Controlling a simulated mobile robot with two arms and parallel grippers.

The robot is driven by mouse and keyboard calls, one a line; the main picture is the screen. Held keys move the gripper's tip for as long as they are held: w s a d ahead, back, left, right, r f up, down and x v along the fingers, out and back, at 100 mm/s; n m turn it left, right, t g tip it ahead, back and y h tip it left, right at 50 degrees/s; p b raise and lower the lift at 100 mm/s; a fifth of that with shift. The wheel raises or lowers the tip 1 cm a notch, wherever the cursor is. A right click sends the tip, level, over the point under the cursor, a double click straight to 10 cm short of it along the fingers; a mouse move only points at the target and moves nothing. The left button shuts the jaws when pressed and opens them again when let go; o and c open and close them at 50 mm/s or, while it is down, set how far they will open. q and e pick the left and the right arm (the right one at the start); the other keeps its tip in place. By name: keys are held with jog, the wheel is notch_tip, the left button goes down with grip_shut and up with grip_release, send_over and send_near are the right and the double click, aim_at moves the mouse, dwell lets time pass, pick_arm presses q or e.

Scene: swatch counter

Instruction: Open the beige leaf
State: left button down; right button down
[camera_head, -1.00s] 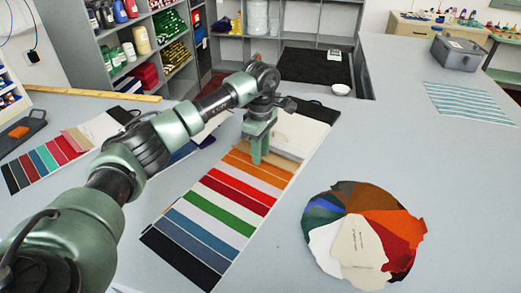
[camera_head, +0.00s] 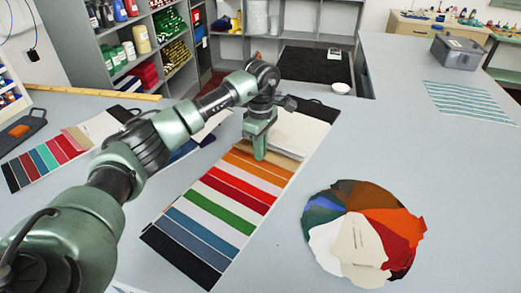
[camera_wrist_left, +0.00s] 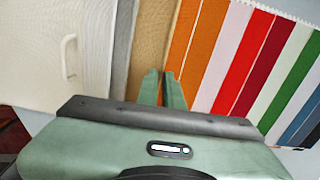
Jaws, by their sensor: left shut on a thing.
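A long swatch book (camera_head: 215,210) lies on the grey counter with its coloured strips showing. The beige leaf (camera_head: 287,151) is the tan strip between the orange strips and the cream block at the book's far end. In the left wrist view the beige leaf (camera_wrist_left: 151,40) runs beside an orange strip. My left gripper (camera_head: 260,156) points down at the strips. Its fingers (camera_wrist_left: 165,88) are shut at the beige leaf's edge beside the orange strip. They hide the spot they grip. My right gripper is not in view.
A round fan of coloured leaves (camera_head: 330,232) lies to the right. Another swatch card (camera_head: 45,160) lies at the left. A grey box (camera_head: 458,52) and a striped sheet (camera_head: 468,103) are at the far right. The counter between the book and the fan is clear.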

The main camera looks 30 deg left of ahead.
pick_arm(q)
jog(key=shift+r, duration=0.1)
dwell(0.8)
jog(key=w+r+p, duration=0.3)
jog(key=r+p, duration=0.1)
jog(key=r, duration=0.4)
jog(key=w+r+p, duration=0.3)
jog(key=r+p, duration=0.2)
jog(key=r, duration=0.2)
jog(key=shift+w+d+r, duration=0.25)
jog(key=shift+w+r, duration=0.1)
jog(key=shift+w, duration=0.05)
